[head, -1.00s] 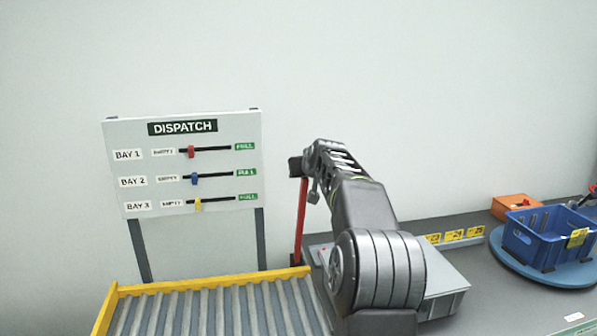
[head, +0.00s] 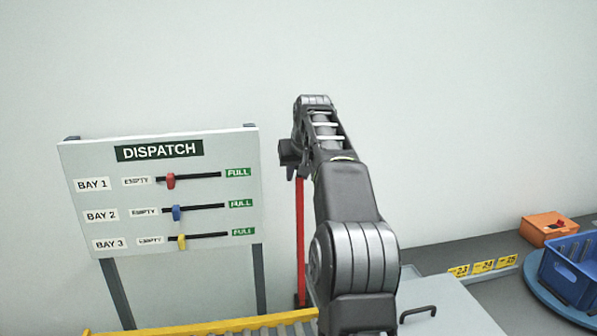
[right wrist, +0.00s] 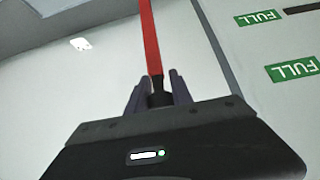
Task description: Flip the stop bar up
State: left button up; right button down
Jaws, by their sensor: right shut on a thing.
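The stop bar (head: 300,240) is a thin red bar that stands upright at the right end of the roller conveyor's yellow rail. My right gripper (head: 295,168) is at its top end, and the arm behind it hides part of the scene. In the right wrist view the red bar (right wrist: 150,40) runs away from the gripper (right wrist: 158,90), whose two fingers are shut on the bar's dark end. My left gripper is not in view.
A dispatch board (head: 160,190) with three sliders stands left of the bar. The yellow conveyor rail (head: 215,327) runs along the bottom. A grey case (head: 450,310), an orange box (head: 548,228) and a blue crate (head: 570,265) are at right. The wall above is clear.

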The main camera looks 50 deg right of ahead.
jog(key=shift+s+a+f, duration=0.1)
jog(key=shift+f, duration=0.45)
jog(key=c, duration=1.6)
grip_release()
jog(key=o, duration=0.3)
jog(key=shift+w+d, duration=0.2)
jog(key=shift+o, duration=0.7)
jog(key=b+v, duration=0.1)
jog(key=v, duration=0.7)
jog(key=shift+r, duration=0.2)
